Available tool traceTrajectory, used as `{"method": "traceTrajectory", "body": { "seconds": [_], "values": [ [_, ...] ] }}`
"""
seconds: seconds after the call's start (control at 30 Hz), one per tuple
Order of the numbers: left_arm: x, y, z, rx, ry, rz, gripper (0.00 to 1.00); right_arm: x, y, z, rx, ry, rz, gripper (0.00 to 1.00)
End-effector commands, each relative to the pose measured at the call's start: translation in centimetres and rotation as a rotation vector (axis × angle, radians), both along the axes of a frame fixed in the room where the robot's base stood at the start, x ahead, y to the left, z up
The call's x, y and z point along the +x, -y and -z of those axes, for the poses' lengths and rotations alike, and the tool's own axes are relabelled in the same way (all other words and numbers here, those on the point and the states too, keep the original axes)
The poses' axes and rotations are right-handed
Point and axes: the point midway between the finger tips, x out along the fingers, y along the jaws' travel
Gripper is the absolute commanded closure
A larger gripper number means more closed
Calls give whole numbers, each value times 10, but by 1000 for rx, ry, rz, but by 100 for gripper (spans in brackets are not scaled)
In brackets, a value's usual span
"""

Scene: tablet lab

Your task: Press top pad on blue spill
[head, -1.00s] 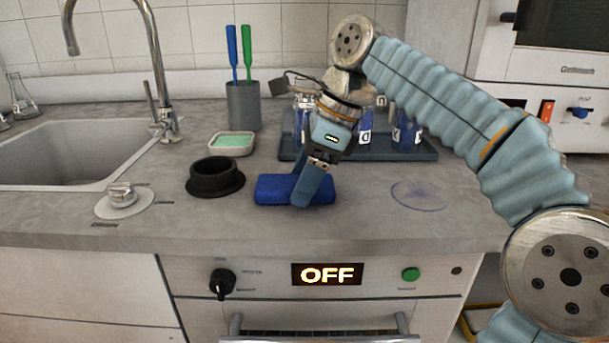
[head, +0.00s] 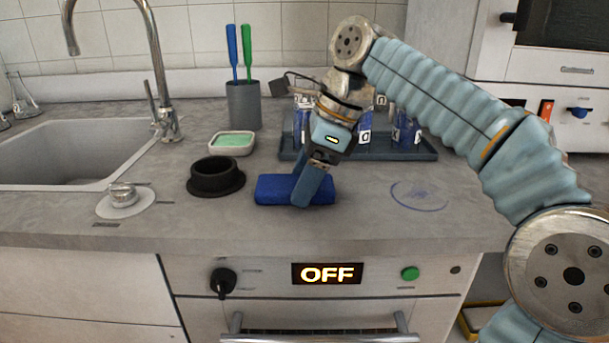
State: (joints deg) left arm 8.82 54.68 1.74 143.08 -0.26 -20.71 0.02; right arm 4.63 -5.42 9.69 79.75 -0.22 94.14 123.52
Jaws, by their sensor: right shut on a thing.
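A dark blue pad (head: 273,189) lies flat on the grey counter, near its front edge. My right gripper (head: 306,190) comes down on the pad from above, its fingers shut on the pad right of its middle. The fingers hide part of the pad. The blue spill (head: 419,195) is a faint blue-outlined patch on the counter, to the right of the pad and apart from it. My left gripper is not in view. Only one pad shows; whether others lie under it cannot be told.
A black ring-shaped holder (head: 215,178) and a dish with a green sponge (head: 233,142) stand left of the pad. A dark tray (head: 424,149) with several blue-labelled bottles is behind. The sink (head: 80,150) is far left. Counter between pad and spill is clear.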

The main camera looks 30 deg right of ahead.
Motion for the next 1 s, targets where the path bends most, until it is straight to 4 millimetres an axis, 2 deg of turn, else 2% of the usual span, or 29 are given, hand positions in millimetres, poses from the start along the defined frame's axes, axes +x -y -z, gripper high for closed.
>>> {"method": "traceTrajectory", "body": {
  "seconds": [0.17, 0.47, 0.53, 1.0],
  "values": [
    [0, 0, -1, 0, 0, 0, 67, 0, 0, 1, -1, -6, -1, 55],
    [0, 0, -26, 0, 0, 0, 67, 0, 0, -28, 0, -3, -1, 55],
    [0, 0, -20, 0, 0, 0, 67, 1, 0, -30, -1, -1, -1, 55],
    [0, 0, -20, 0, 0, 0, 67, 0, 0, -68, -1, -1, -1, 55]
  ]
}}
